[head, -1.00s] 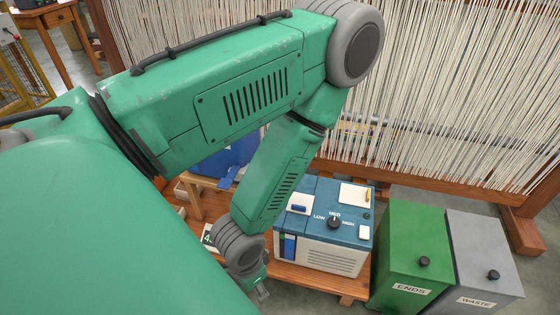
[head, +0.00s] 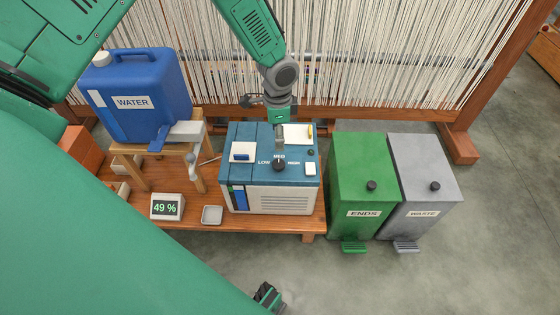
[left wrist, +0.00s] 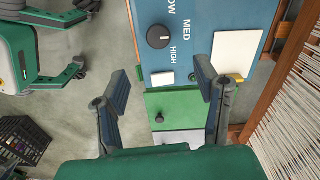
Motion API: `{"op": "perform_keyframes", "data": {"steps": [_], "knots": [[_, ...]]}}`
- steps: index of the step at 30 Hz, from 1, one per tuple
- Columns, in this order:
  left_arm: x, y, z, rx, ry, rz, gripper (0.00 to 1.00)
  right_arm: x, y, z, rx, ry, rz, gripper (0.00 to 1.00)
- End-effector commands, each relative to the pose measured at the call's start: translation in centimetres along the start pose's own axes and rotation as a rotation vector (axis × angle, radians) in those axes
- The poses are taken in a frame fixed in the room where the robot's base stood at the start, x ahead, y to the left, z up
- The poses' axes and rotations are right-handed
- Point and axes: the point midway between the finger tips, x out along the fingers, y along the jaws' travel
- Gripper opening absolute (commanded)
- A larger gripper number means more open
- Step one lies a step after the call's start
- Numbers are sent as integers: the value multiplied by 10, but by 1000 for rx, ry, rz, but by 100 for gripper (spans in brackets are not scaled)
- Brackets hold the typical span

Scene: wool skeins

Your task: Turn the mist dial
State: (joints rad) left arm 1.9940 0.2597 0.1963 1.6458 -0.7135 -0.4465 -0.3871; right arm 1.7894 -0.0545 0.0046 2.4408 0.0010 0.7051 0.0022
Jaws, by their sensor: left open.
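The mist dial (head: 279,164) is a round black knob on the blue top of a humidifier-like box (head: 268,200), with LOW, MED and HIGH printed around it. Its mark seems to point towards MED. My left gripper (head: 279,137) comes down from above, just behind the dial in the head view. In the left wrist view its two fingers (left wrist: 163,86) are spread and empty. The dial (left wrist: 158,37) shows there ahead of the fingertips, not between them. I cannot tell the exact height gap.
A blue water jug (head: 138,97) stands on a small stool left of the box. A 49 % display (head: 167,207) and a small grey tray (head: 212,215) sit in front. Green (head: 373,173) and grey (head: 423,170) bins stand right. A strung loom (head: 400,60) rises behind.

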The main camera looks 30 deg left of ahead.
Motion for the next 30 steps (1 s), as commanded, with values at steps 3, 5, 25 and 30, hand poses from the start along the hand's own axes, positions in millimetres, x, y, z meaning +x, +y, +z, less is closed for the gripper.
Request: {"op": "perform_keyframes", "data": {"steps": [3, 5, 25, 30], "knots": [[27, 1, 0, -1, -2, 3, 56, 9, 0, 1, 0, 0, 0, 0], [41, 1, 0, -2, -1, 3, 56, 14, 0, 1, 0, 0, 0, 0], [124, 1, -1, -2, 2, 1, 56, 38, 0, 2, 0, 0, 0, 0], [124, 1, -1, -2, 2, 1, 56, 37, 0, 2, 0, 0, 0, 0]]}}
